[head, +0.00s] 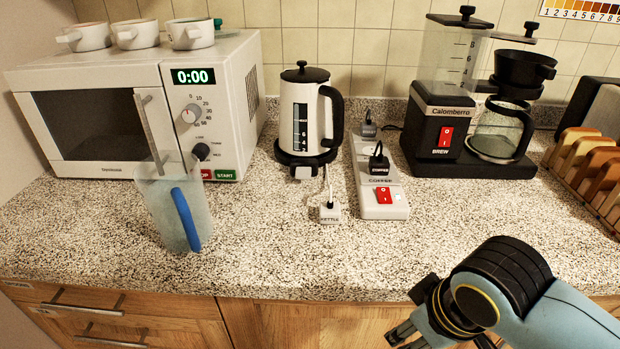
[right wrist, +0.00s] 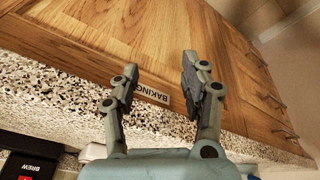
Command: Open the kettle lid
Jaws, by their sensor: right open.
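The white kettle (head: 306,115) stands upright on its black base at the back middle of the counter. Its black lid (head: 305,74) with a round knob sits closed on top, and its black handle is on the right side. My right gripper (head: 398,338) is low at the front right, before the counter's front edge, well away from the kettle. In the right wrist view its two fingers (right wrist: 158,80) are apart with nothing between them, pointing at the wooden cabinet front. My left gripper is out of view.
A microwave (head: 140,110) with several white cups on top stands left. A clear pitcher with blue handle (head: 186,219) stands before it. The counter's front middle (head: 300,255) is clear.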

